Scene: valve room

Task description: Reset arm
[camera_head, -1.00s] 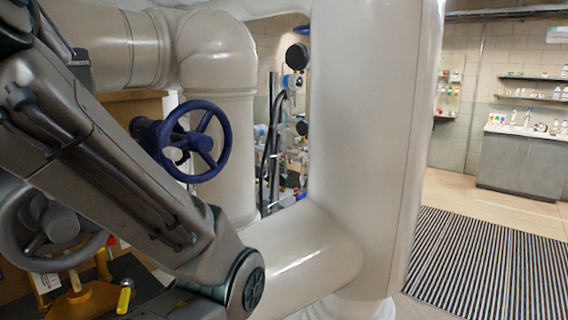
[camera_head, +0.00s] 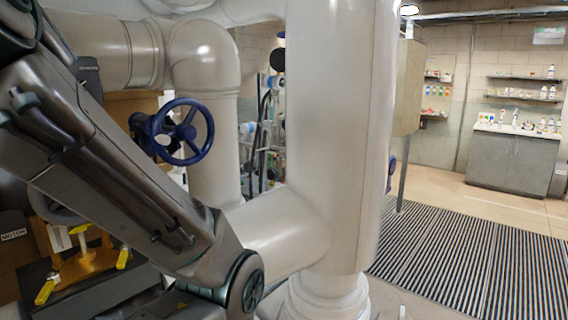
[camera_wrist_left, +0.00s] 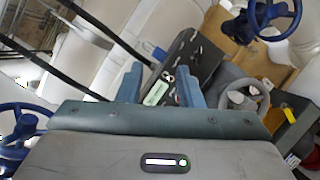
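My left arm (camera_head: 130,190) crosses the head view from upper left to bottom centre, bent at a dark joint near the bottom. Its gripper is outside that view. In the left wrist view my left gripper (camera_wrist_left: 160,84) is open, its two blue-grey fingers apart with nothing held between them. Beyond the fingers is a dark box (camera_wrist_left: 193,58) with small parts and a pale label, apart from them as far as I can tell. My right arm and right gripper are not in view.
Large white pipes (camera_head: 335,130) stand close in front. A blue handwheel (camera_head: 187,131) is behind my arm. A grey handwheel (camera_wrist_left: 235,98) shows in the wrist view. A yellow-handled fixture (camera_head: 85,262) is lower left. Striped floor matting (camera_head: 450,265) lies clear at right.

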